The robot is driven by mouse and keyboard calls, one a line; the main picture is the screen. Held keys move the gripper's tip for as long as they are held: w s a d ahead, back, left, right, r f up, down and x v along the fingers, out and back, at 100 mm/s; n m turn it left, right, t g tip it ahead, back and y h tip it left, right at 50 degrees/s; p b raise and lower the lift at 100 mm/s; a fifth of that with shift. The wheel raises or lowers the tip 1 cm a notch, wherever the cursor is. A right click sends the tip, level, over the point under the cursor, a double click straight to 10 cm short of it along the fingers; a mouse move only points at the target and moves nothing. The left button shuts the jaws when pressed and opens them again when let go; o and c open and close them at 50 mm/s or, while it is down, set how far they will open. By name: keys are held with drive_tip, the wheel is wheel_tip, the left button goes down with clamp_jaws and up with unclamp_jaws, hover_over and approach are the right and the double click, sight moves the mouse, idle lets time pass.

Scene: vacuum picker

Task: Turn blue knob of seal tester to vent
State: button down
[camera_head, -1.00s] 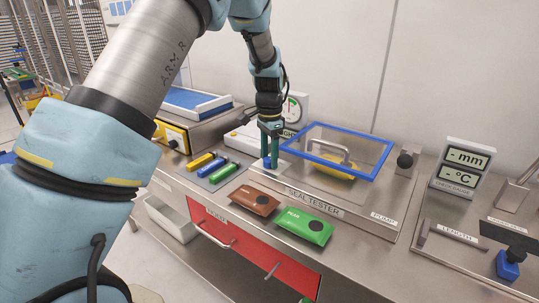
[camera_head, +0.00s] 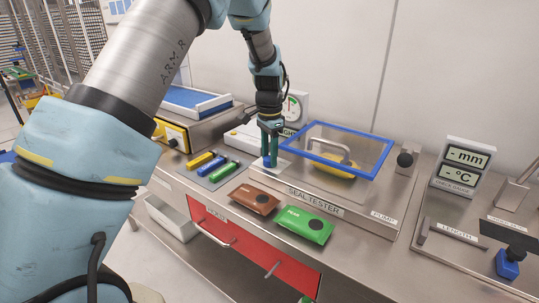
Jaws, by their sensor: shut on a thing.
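The seal tester (camera_head: 345,207) is a low metal box with its name on the front and a blue-framed clear lid (camera_head: 378,170) on top. The blue knob (camera_head: 267,161) is at its left end, mostly hidden by my gripper. My gripper (camera_head: 270,162) points straight down with its green fingers around the knob, shut on it. The knob's pointer and any vent mark cannot be made out.
A brown pouch (camera_head: 254,199) and a green pouch (camera_head: 304,226) lie in front of the tester. Yellow, blue and green markers (camera_head: 212,168) lie to the left.

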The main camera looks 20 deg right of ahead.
sight(269, 158)
drive_tip(key=n, duration=1.3)
drive_tip(key=shift+p, duration=0.3)
drive_tip(key=shift+n, duration=0.4)
drive_tip(key=c, duration=0.7)
unclamp_jaws()
drive_tip(key=shift+r, duration=0.15)
wheel_tip(269, 158, up, 11)
drive_tip(key=b, duration=0.2)
drive_tip(key=shift+f+b, duration=0.2)
drive_tip(key=shift+b, duration=0.15)
